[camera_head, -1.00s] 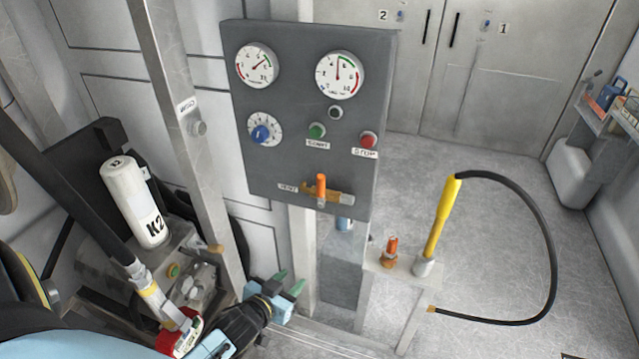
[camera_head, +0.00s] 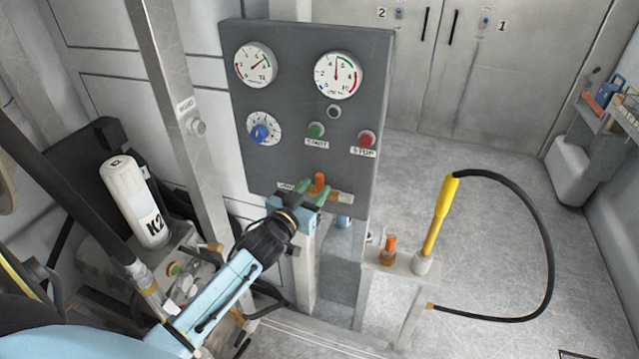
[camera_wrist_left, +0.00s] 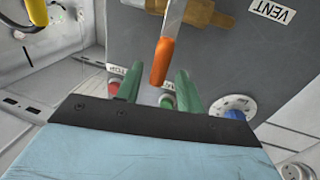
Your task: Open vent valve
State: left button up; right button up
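The vent valve has an orange lever handle (camera_head: 319,181) and a brass body (camera_head: 342,197) low on the grey control panel. In the head view the handle stands upright. My left gripper (camera_head: 313,192) is open at the valve, with one green finger on each side of the handle. In the left wrist view the orange handle (camera_wrist_left: 162,62) lies between the open fingertips (camera_wrist_left: 156,78) with a gap on both sides. The brass body also shows there (camera_wrist_left: 200,12), beside the VENT label (camera_wrist_left: 273,11). The gripper partly hides the valve in the head view. My right gripper is not in view.
The panel (camera_head: 290,95) also carries two gauges, a blue knob (camera_head: 260,133), a green start button (camera_head: 316,130) and a red stop button (camera_head: 366,139). A metal post (camera_head: 185,110) stands left. A yellow hose handle (camera_head: 440,215) stands right. The floor beyond is clear.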

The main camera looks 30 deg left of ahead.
aim_at(317, 185)
pick_arm(q)
jog(key=shift+w+a, duration=0.1)
jog(key=shift+w, duration=1.6)
grip_shut()
